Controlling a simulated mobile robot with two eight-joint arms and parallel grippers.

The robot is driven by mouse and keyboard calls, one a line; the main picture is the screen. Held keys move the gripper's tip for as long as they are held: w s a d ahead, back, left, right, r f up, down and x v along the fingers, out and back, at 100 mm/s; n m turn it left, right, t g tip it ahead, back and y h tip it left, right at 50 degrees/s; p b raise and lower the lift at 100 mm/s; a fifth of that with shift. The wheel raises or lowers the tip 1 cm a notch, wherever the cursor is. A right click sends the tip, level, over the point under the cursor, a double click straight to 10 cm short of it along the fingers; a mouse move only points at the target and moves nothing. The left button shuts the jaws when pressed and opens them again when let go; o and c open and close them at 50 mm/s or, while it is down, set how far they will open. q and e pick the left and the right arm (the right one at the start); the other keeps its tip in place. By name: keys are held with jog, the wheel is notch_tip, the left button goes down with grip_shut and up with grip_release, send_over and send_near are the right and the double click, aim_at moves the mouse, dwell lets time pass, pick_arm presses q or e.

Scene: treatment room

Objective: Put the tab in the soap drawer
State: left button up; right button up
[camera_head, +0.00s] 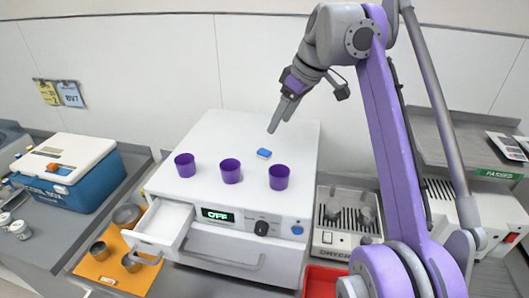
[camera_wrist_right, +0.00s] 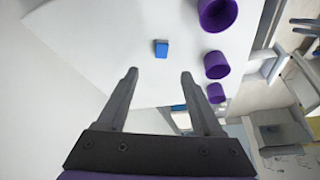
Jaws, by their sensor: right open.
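The tab is a small blue block (camera_head: 264,153) lying on the white top of the washing machine (camera_head: 225,128), behind the purple cups. It also shows in the right wrist view (camera_wrist_right: 161,48), beyond the fingertips and between their lines. The soap drawer (camera_head: 163,224) is pulled out at the machine's front left, and its white inside looks empty. My right gripper (camera_head: 280,114) hangs above the back of the machine top, pointing down, apart from the tab. In the right wrist view its two fingers (camera_wrist_right: 158,76) are spread with nothing between them. My left gripper is not in view.
Three purple cups (camera_head: 231,171) stand in a row along the machine top's front. A blue cool box (camera_head: 90,190) stands at left. Metal cups (camera_head: 100,251) stand on an orange mat by the drawer. A grey appliance (camera_head: 345,220) and red bin (camera_head: 322,281) are at right.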

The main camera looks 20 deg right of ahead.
jog(key=b, duration=0.1)
send_over(266, 152)
jog(key=s+d, duration=0.2)
notch_tip(266, 152, down, 5)
jog(key=shift+a+r, duration=0.1)
jog(key=shift+r, duration=0.05)
jog(key=b+x, duration=0.1)
jog(key=x, duration=0.4)
jog(key=shift+s+a, duration=0.1)
jog(key=shift+a+f+b, duration=0.1)
jog(key=shift+f+b, duration=0.2)
jog(key=shift+f, duration=0.05)
jog(key=shift+c, duration=0.7)
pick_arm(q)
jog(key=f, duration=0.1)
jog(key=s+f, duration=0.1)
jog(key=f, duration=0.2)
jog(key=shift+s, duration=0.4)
pick_arm(e)
grip_shut()
